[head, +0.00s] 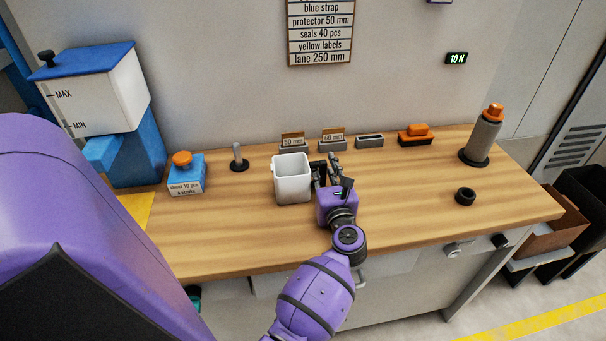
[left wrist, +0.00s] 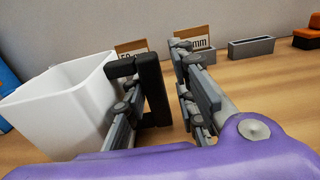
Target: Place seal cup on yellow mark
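The seal cup (head: 292,181) is a white, square-sided open cup standing upright on the wooden bench, with a black handle on its right side. It also shows in the left wrist view (left wrist: 62,108), with its black handle (left wrist: 153,90). My left gripper (head: 328,172) is at the handle; in the left wrist view its fingers (left wrist: 160,105) stand apart on either side of the handle's upright bar, with a gap on the right. The yellow mark (head: 136,207) lies at the bench's left end, partly hidden by my purple arm. My right gripper is not in view.
A blue-and-white dispenser (head: 98,90) stands at the back left. Label holders line the back edge. A black ring (head: 465,196) lies right. The front bench is clear.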

